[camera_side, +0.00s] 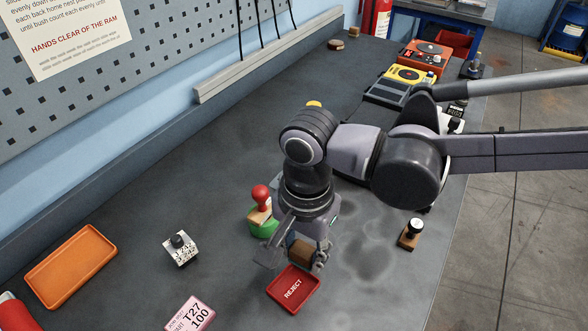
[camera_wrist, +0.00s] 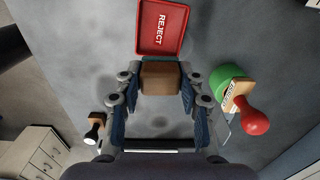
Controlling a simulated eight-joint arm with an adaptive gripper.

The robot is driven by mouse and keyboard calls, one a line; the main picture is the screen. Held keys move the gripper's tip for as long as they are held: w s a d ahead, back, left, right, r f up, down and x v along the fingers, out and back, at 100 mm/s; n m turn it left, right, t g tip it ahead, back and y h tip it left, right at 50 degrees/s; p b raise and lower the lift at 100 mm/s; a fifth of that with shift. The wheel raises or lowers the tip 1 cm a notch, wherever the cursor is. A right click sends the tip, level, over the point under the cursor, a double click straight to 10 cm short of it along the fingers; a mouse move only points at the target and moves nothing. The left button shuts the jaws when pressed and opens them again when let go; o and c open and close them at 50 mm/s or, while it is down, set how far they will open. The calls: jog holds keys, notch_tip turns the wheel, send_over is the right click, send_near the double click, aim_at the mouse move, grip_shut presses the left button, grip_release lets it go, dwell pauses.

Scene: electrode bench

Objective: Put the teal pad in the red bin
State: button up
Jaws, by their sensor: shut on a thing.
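My gripper (camera_wrist: 158,84) is shut on a brown block (camera_wrist: 160,75) with a thin teal edge on its far side. This looks like the teal pad, though most of its teal part is hidden. In the side view the block (camera_side: 300,250) shows brown between the fingers, just behind the red bin. The red bin (camera_side: 309,285) is a shallow tray marked REJECT, lying on the bench. In the wrist view the red bin (camera_wrist: 146,42) is just beyond my fingertips, and it looks empty. The block is beside the bin in both views; its height above the bench is unclear.
A red-knobbed stamp (camera_side: 260,197) with a green base (camera_side: 264,228) stands close to my gripper's left. An orange tray (camera_side: 72,265), a dial block (camera_side: 180,248) and a pink card (camera_side: 190,314) lie left.

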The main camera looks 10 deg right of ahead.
aim_at(303, 260)
jog(key=shift+f, duration=1.4)
jog(key=shift+f, duration=0.55)
jog(key=o, duration=1)
jog(key=shift+o, duration=0.2)
jog(key=shift+r, duration=0.15)
